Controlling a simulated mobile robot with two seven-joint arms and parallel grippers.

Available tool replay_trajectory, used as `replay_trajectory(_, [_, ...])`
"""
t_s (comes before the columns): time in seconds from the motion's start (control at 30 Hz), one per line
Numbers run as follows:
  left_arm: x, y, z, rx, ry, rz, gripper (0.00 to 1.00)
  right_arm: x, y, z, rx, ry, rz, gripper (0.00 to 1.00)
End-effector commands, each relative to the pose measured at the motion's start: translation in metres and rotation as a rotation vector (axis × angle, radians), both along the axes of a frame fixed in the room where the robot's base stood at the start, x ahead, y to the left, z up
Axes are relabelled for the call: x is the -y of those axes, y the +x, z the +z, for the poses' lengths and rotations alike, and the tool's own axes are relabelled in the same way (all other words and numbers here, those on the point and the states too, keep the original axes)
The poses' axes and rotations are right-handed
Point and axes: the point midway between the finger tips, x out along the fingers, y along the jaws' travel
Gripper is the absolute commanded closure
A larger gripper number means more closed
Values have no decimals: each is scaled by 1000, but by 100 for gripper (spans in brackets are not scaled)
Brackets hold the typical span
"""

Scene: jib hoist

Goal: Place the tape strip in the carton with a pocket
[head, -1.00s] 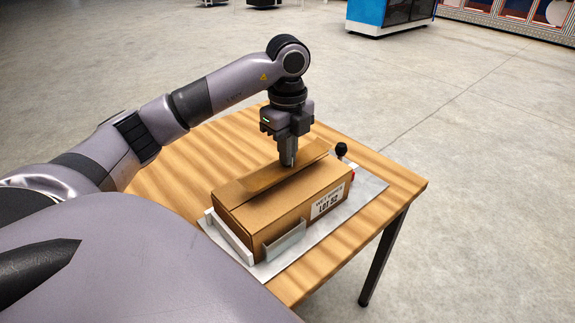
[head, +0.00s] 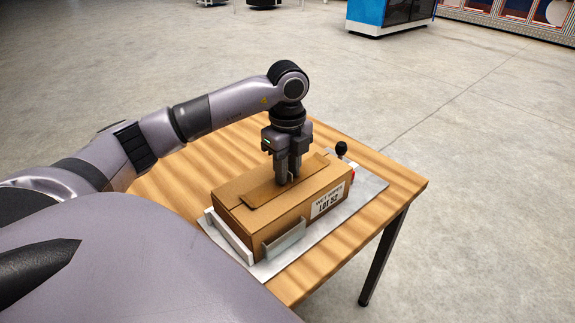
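The brown carton (head: 285,218) sits closed-looking in a metal fixture on the table, with a white label (head: 327,201) reading "LOT" on its right side. A long brown strip (head: 262,194) lies along its top; I cannot tell whether it is the tape strip or a flap. My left gripper (head: 289,182) points straight down over the middle of this strip. Its two fingers show a narrow gap, and the tips are at or very near the strip. A small pale spot shows between the tips. No pocket can be made out. My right gripper is not in view.
The fixture has a metal plate (head: 369,191), a left end stop (head: 228,238) and a front bracket (head: 284,243). A black knob (head: 341,149) stands behind the carton's far right end. The wooden table (head: 395,190) is clear around the plate.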

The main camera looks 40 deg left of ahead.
Motion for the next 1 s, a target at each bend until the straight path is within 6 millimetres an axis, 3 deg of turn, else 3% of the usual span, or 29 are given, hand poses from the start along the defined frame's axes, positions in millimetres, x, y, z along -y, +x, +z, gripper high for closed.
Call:
replay_trajectory(0.27, [0, 1, 15, 4, -1, 0, 73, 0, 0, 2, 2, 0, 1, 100])
replay_trajectory(0.6, [0, 1, 90, 4, 1, 0, 73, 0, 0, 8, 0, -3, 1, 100])
replay_trajectory(0.7, [0, 0, 105, 4, 1, 0, 73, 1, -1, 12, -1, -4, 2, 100])
replay_trajectory(1.0, [0, 0, 124, 1, 0, 1, 73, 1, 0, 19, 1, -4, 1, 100])
